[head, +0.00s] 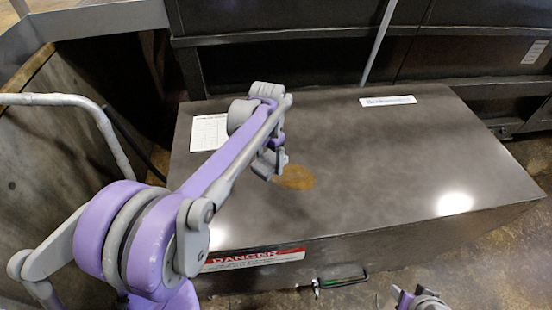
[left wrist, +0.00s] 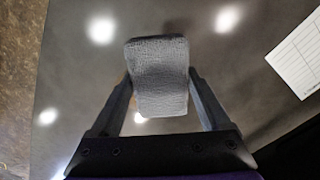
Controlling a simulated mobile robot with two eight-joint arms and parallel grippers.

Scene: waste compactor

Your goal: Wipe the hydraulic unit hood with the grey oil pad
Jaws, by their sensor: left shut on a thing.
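The hydraulic unit hood (head: 380,150) is a broad dark grey metal lid in the middle of the head view. A brown oil stain (head: 296,178) lies on its left half. My left gripper (head: 268,164) is over the hood, just left of the stain. In the left wrist view the grey oil pad (left wrist: 158,75) is held between the two fingers of my left gripper (left wrist: 160,95). Whether the pad touches the hood cannot be told. My right gripper (head: 418,298) shows only in part at the bottom edge, in front of the hood, and its jaws are unclear.
A white paper label (head: 208,133) and a white strip label (head: 388,100) are on the hood. A danger sign (head: 254,260) and a green-edged handle (head: 340,278) are on its front. A grey bent rail (head: 100,118) stands at left. Dark machine panels (head: 300,60) rise behind.

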